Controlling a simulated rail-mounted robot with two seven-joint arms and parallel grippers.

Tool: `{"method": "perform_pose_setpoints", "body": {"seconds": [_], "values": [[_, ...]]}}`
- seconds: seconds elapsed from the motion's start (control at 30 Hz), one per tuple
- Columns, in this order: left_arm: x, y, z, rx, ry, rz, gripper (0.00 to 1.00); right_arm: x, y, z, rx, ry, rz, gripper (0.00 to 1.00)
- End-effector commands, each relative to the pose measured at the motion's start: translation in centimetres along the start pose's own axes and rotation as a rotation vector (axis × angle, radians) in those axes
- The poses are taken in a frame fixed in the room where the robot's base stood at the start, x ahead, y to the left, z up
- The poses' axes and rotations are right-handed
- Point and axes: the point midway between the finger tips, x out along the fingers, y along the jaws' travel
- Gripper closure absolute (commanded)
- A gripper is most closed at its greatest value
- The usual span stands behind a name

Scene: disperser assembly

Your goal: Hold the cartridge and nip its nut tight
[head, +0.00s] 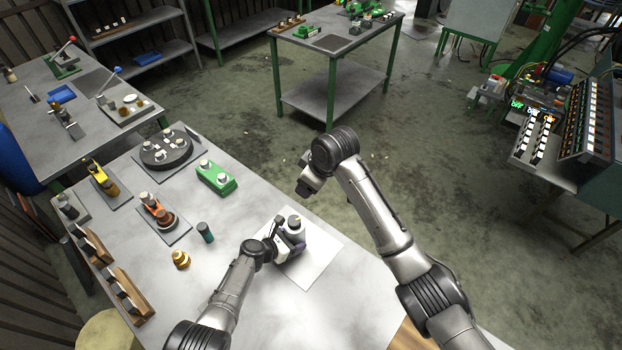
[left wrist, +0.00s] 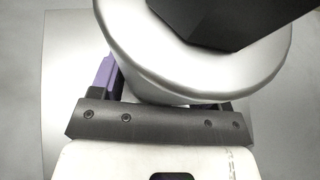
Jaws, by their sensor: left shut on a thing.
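The cartridge (head: 296,224) stands on a white sheet (head: 312,262) on the near table in the head view. It has a pale round body with a dark top, which I take to be the nut. My left gripper (head: 289,238) is shut on the cartridge from the left. In the left wrist view the cartridge (left wrist: 200,70) fills the upper middle, with the dark top (left wrist: 235,20) above it and a purple finger (left wrist: 106,70) beside it. My right gripper (head: 306,186) hangs in the air beyond the table edge, apart from the cartridge; its fingers are too small to read.
A dark teal cylinder (head: 205,232) and a yellow-brass part (head: 181,259) stand left of my left gripper. A green block (head: 216,177), a round dark carousel (head: 166,149) and small fixtures lie farther back. Wooden racks (head: 130,296) line the left edge. The table right of the sheet is bare.

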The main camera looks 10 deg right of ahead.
Motion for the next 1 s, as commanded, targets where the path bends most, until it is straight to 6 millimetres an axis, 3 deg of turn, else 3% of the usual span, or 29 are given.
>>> {"method": "perform_pose_setpoints", "body": {"seconds": [0.17,0.2,0.47,1.0], "values": [[0.00,0.01,0.02,0.001,0.000,0.000,0.71,0.01,-0.01,-0.01,-0.001,0.000,-0.001,0.32],[0.00,0.01,0.02,0.001,0.000,0.000,0.27,0.01,-0.01,-0.01,-0.001,0.000,-0.001,0.32],[0.00,0.01,0.01,0.001,0.000,0.000,0.02,0.01,-0.01,-0.01,-0.001,0.000,-0.001,0.32],[-0.85,0.37,-0.20,0.003,0.000,0.004,0.01,0.02,-0.01,-0.01,-0.001,0.000,-0.001,0.32]]}}
